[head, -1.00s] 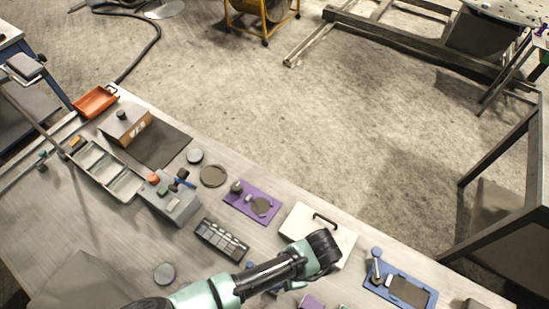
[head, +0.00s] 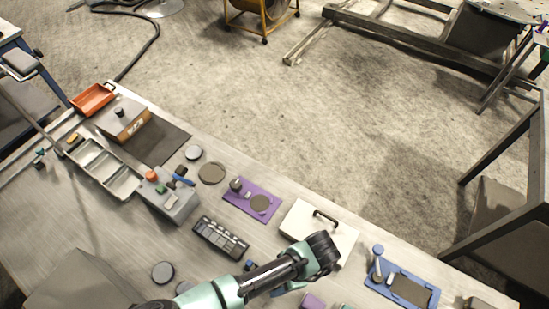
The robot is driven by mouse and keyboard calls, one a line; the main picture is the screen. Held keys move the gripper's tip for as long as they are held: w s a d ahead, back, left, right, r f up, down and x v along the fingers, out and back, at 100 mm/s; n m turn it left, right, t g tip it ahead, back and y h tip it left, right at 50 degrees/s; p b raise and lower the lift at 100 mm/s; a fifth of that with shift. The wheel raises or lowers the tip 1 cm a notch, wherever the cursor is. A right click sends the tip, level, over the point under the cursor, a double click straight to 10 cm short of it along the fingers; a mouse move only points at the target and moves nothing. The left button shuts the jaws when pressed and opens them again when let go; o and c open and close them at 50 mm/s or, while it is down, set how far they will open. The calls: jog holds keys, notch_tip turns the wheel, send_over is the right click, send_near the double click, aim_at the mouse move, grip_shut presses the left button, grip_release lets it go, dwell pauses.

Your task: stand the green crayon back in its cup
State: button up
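I cannot make out the green crayon or its cup for certain. A small green item (head: 160,188) sits on a grey block (head: 180,205) at the left, beside red and blue items. Another green patch (head: 345,307) shows at the bottom edge, cut off and too small to identify. My arm reaches in from the bottom, and its dark outer joint (head: 324,248) covers the front part of a white box (head: 302,219) with a dark handle. My gripper is not visible; it is hidden below the arm or out of frame.
A grey tabletop carries an orange tray (head: 92,99), a compartment tray (head: 122,184), a dark segmented case (head: 220,238), a purple mat (head: 250,211) and a blue board (head: 405,292) with upright pieces. A purple item (head: 312,301) lies near the arm. Open floor lies beyond the table.

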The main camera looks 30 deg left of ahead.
jog(key=b+v, duration=0.1)
jog(key=v, duration=1.2)
jog(key=shift+f, duration=0.1)
dwell(0.5)
